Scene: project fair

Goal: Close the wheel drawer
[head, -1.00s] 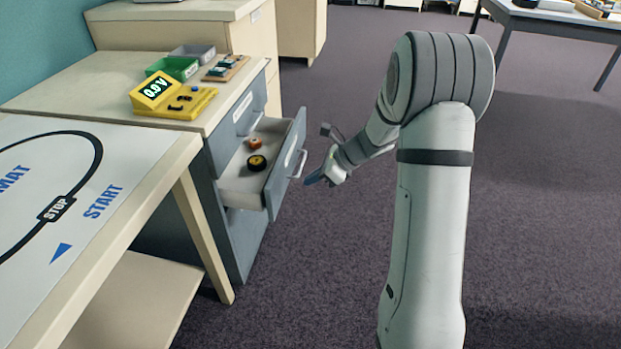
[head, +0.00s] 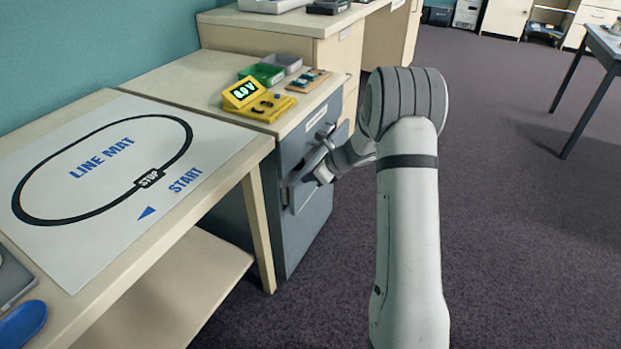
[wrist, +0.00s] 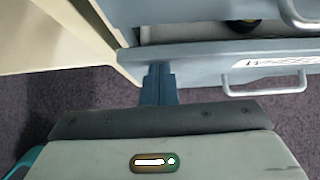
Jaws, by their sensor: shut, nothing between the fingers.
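The wheel drawer (head: 303,190) is in the grey-blue cabinet (head: 305,245) beside the line-mat table, partly hidden by my arm in the head view. In the wrist view its labelled front (wrist: 205,64) stands slightly out from the cabinet. A narrow gap behind it shows the pale inside and part of a dark wheel (wrist: 243,25). The drawer handle (wrist: 264,84) is to the right of my fingers. My gripper (wrist: 158,72) is shut and empty, its fingertips at the drawer front, apparently touching it.
The upper drawer handle (wrist: 300,18) juts out above. A yellow meter (head: 258,101), a green tray (head: 262,74) and a small board (head: 309,80) stand on the cabinet top. The line-mat table (head: 262,147) adjoins on the left. Carpet to the right is clear.

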